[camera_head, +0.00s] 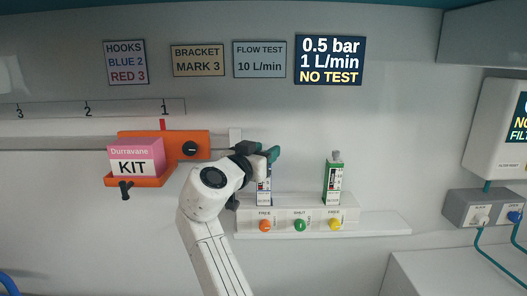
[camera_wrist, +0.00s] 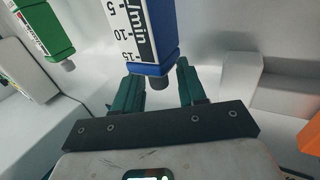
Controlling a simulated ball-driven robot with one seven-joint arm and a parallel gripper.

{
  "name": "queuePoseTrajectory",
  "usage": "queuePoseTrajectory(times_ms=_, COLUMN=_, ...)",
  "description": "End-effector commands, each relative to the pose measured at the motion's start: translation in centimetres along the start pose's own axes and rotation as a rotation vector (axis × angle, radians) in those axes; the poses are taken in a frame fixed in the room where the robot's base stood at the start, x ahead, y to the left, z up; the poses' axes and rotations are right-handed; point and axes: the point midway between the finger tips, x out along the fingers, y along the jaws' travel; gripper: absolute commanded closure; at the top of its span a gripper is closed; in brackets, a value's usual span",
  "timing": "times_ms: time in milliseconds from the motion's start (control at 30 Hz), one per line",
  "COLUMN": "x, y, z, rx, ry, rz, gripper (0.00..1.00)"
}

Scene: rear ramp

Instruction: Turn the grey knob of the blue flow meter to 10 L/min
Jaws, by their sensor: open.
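The blue flow meter (camera_head: 264,190) stands upright on the white panel in the head view, its top hidden behind my gripper (camera_head: 268,154). In the wrist view the blue flow meter (camera_wrist: 150,40) appears upside down, with scale marks 5, 10 and 15 L/min; I see no float reading. Its grey knob (camera_wrist: 157,83) sits between the two green fingers of my gripper (camera_wrist: 157,74). The gripper is open, with a gap showing on both sides of the knob. A sign (camera_head: 260,59) reads "FLOW TEST 10 L/min".
A green flow meter (camera_head: 333,182) stands to the right. Below are orange (camera_head: 265,225), green (camera_head: 300,225) and yellow (camera_head: 335,225) knobs. An orange bracket (camera_head: 190,140) holding a pink KIT box (camera_head: 136,158) is close on the left. A dark sign (camera_head: 330,60) reads "0.5 bar 1 L/min NO TEST".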

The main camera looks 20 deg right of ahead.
Motion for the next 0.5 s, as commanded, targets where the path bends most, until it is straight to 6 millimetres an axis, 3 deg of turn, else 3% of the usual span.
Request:
queuePoseTrajectory(times_ms=133, x=-0.02, y=0.0, z=0.01, rx=0.0, ry=0.0, rz=0.0, gripper=0.59)
queuePoseTrajectory(times_ms=500, x=-0.06, y=0.0, z=-0.04, rx=0.0, ry=0.001, rz=0.0, gripper=0.95)
